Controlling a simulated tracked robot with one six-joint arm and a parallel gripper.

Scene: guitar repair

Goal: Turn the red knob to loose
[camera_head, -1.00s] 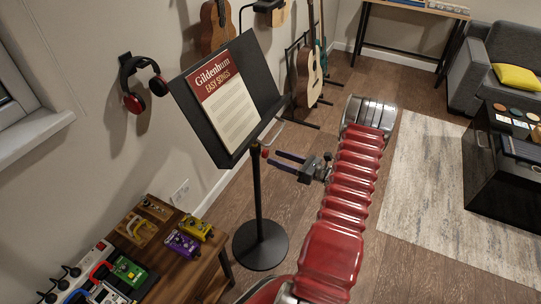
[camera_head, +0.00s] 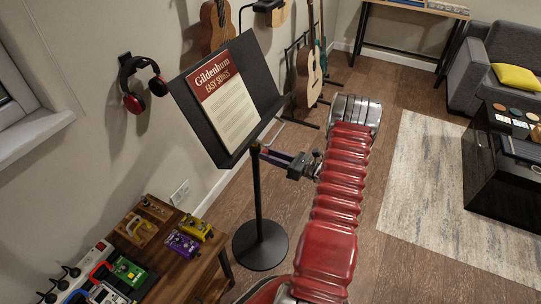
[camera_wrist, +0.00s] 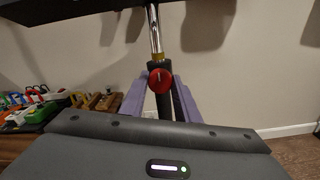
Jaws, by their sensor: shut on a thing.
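The red knob (camera_wrist: 160,80) is on the post of the black music stand (camera_head: 256,205), below a brass collar. In the wrist view it shows between the purple fingers of my gripper (camera_wrist: 160,88), with a pale pointer line near upright on its face. My gripper (camera_head: 265,154) reaches in from the right at the post in the head view, and its fingers are closed on the knob. In the head view the fingers hide most of the knob. The stand is upright, with a songbook (camera_head: 225,98) on its desk.
A wooden table with effect pedals (camera_head: 182,244) stands at the lower left. Headphones (camera_head: 136,85) hang on the wall. Guitars (camera_head: 309,78) stand behind the music stand. A black chest (camera_head: 490,185) is on the right; the floor between is clear.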

